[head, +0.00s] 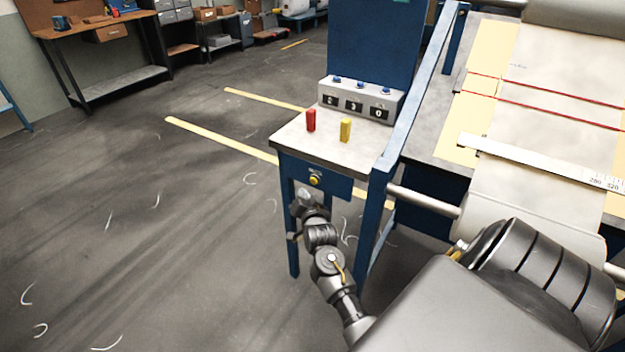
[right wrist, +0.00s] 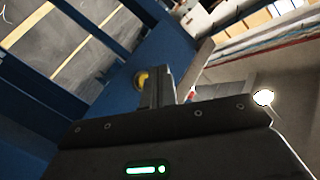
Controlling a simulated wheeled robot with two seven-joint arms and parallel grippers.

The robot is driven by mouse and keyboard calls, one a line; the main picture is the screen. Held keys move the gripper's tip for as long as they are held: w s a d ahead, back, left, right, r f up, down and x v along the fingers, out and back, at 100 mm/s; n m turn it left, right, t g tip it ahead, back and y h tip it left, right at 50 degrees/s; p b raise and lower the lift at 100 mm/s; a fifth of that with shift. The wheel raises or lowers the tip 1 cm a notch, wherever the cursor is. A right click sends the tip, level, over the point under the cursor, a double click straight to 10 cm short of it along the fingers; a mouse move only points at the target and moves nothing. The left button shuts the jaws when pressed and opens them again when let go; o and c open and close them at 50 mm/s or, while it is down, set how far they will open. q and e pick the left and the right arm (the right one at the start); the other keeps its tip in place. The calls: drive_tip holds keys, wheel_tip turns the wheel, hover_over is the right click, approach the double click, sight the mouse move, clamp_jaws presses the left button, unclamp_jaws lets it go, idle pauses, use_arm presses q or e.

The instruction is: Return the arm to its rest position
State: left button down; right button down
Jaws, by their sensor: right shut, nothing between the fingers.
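My right gripper (head: 303,198) is low in front of the small blue stand, just below a yellow knob (head: 315,180) on the stand's front panel. In the right wrist view the fingers (right wrist: 160,88) are together and empty, and the yellow knob (right wrist: 141,79) shows partly behind them. I cannot tell whether they touch it. My right arm reaches up to there from the bottom of the head view. My left gripper is not in view.
The stand's grey top (head: 345,157) holds a red block (head: 311,120), a yellow block (head: 345,130) and a control box (head: 361,100). A blue frame post (head: 418,98) and the loom's pale fabric (head: 560,70) are to the right. Open floor (head: 150,240) lies left.

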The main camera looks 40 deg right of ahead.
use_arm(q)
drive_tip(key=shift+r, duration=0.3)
use_arm(e)
drive_tip(key=shift+s+a, duration=0.15)
drive_tip(key=shift+a, duration=0.5)
